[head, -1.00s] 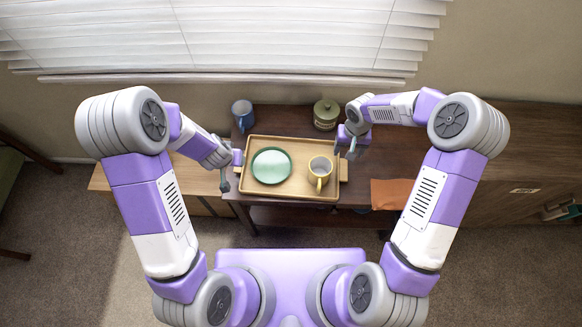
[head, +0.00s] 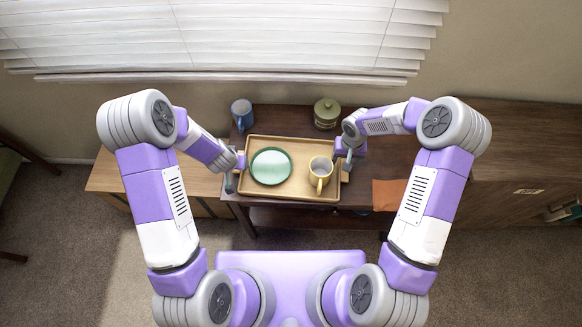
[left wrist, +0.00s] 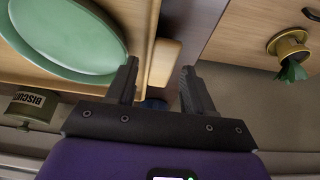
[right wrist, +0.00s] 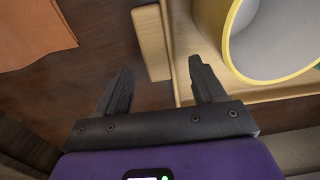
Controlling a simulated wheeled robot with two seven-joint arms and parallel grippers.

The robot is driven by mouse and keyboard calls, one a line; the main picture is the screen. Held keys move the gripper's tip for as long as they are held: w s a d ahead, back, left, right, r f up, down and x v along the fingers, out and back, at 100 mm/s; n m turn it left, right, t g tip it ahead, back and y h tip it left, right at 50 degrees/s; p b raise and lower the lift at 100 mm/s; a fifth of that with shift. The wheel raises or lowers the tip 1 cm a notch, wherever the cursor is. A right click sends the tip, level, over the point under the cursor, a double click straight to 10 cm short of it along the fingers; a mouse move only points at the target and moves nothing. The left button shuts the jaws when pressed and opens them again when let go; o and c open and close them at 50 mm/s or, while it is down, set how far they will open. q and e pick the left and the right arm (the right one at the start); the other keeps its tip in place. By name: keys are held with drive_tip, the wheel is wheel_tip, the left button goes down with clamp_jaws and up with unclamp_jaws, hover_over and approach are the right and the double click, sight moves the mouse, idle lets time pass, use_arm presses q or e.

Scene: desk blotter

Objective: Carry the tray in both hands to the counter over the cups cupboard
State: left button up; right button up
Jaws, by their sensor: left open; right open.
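The wooden tray (head: 257,190) lies on the dark brown table and carries a green plate (head: 270,166) and a yellow-rimmed mug (head: 319,172). My left gripper (head: 236,176) is open at the tray's left end. In the left wrist view its fingers (left wrist: 157,90) stand either side of the tray's light wood handle (left wrist: 164,64). My right gripper (head: 346,162) is open at the tray's right end. In the right wrist view the right handle (right wrist: 151,42) lies ahead of and between the fingers (right wrist: 160,88). Neither gripper is closed on a handle.
A blue mug (head: 242,113) and a green lidded jar (head: 326,112) stand behind the tray. An orange cloth (head: 391,194) lies to its right. A lower wooden cabinet (head: 112,178) adjoins on the left, a brown cabinet (head: 525,150) on the right.

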use_arm(q)
drive_tip(key=shift+x, duration=1.1)
use_arm(e)
drive_tip(key=shift+f, duration=1.1)
use_arm(q)
drive_tip(key=c, duration=0.9)
use_arm(e)
drive_tip(key=c, duration=0.9)
use_arm(q)
clamp_jaws()
use_arm(e)
clamp_jaws()
drive_tip(key=shift+r, duration=0.1)
